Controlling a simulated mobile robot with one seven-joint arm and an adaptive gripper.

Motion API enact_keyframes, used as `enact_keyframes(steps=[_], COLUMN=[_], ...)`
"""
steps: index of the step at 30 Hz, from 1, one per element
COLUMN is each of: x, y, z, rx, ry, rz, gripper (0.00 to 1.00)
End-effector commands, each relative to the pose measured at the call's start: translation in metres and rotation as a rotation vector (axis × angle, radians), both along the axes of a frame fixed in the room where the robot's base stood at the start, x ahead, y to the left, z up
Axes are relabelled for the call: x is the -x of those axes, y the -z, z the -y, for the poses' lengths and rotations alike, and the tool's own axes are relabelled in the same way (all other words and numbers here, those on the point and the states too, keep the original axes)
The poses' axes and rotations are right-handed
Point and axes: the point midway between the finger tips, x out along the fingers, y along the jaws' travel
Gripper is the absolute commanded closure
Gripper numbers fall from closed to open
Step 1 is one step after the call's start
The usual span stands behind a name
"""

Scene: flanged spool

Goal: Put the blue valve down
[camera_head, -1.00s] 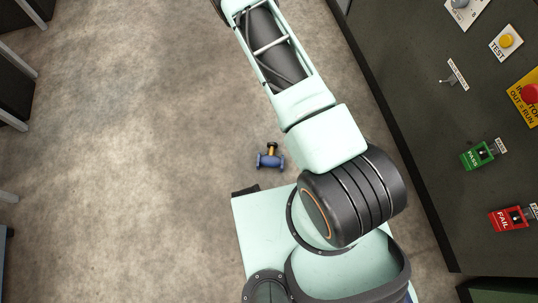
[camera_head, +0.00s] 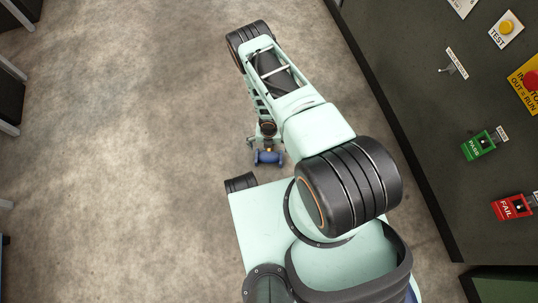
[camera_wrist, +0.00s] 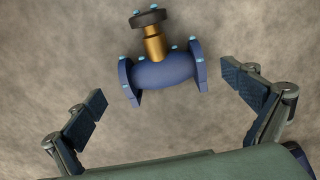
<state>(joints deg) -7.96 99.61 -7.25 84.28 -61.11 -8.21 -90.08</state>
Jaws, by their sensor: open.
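The blue valve (camera_wrist: 165,71) has two flanged ends, a brass stem and a dark handwheel. In the wrist view it is at the upper middle, lying on the bare floor. In the head view the valve (camera_head: 268,158) shows just in front of my base, its upper part partly covered by my arm's end. My gripper (camera_wrist: 172,100) is open, with one finger on each side below the valve in the wrist view. Both fingers are apart from the valve, and nothing is between them. In the head view the fingers are hard to make out beside the valve.
A dark control panel (camera_head: 420,100) runs along the right, with a green PASS switch (camera_head: 479,146), a red FAIL switch (camera_head: 512,207) and a yellow TEST button (camera_head: 506,28). Dark furniture stands at the far left edge. The concrete floor (camera_head: 140,150) between is clear.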

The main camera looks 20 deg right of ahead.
Motion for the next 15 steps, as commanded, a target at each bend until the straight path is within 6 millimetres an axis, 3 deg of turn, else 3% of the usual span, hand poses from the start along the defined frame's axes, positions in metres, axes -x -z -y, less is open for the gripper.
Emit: enact_keyframes(steps=[9, 15], x=[0.001, 0.0], y=[0.044, 0.049], z=[0.001, 0.001], rx=[0.0, 0.001], ry=[0.004, 0.002], rz=[0.0, 0.001], gripper=[0.0, 0.0])
